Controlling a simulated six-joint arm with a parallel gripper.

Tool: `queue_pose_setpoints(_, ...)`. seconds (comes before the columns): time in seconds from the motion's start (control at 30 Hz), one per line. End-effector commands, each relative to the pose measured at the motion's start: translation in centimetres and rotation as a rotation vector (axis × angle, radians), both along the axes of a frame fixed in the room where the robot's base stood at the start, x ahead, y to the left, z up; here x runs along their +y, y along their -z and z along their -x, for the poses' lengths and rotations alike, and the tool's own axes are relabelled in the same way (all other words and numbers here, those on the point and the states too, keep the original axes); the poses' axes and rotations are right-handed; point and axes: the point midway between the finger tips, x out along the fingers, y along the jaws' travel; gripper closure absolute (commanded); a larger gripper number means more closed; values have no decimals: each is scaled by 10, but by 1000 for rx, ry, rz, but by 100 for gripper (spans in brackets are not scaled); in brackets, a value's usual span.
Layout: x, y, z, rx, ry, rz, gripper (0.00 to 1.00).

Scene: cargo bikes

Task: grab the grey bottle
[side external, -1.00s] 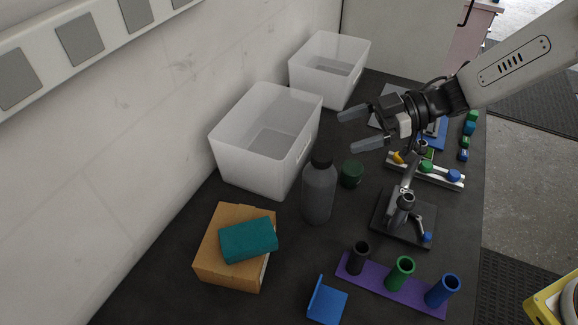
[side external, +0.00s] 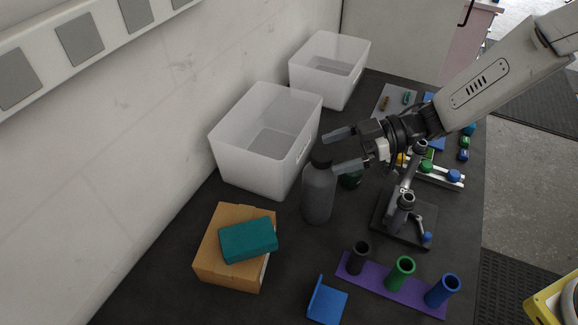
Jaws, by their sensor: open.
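The grey bottle (side external: 318,195) stands upright on the dark table, in front of the nearer white bin. Its dark cap (side external: 320,158) shows between my gripper's fingers in this view. My gripper (side external: 341,150) is open, with its two grey fingers pointing left at the height of the bottle's top. The near finger crosses in front of the upper right of the bottle. The far finger lies behind the cap. I cannot tell whether either finger touches the bottle.
Two white bins (side external: 222,150) stand along the wall. A cardboard box (side external: 215,265) with a teal block (side external: 248,240) on top is at left. A purple strip (side external: 375,279) holds three tubes in front.

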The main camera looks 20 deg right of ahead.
Motion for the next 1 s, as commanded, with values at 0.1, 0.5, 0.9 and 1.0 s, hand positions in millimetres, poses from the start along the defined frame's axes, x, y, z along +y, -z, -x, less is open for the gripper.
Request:
queue_pose_setpoints(0.1,1,0,0,0,0,0,1)
queue_pose_setpoints(0.5,33,13,-7,0,-2,0,1)
queue_pose_setpoints(0.9,48,18,-11,-1,2,0,1)
queue_pose_setpoints(1.0,48,18,-11,-1,2,0,1)
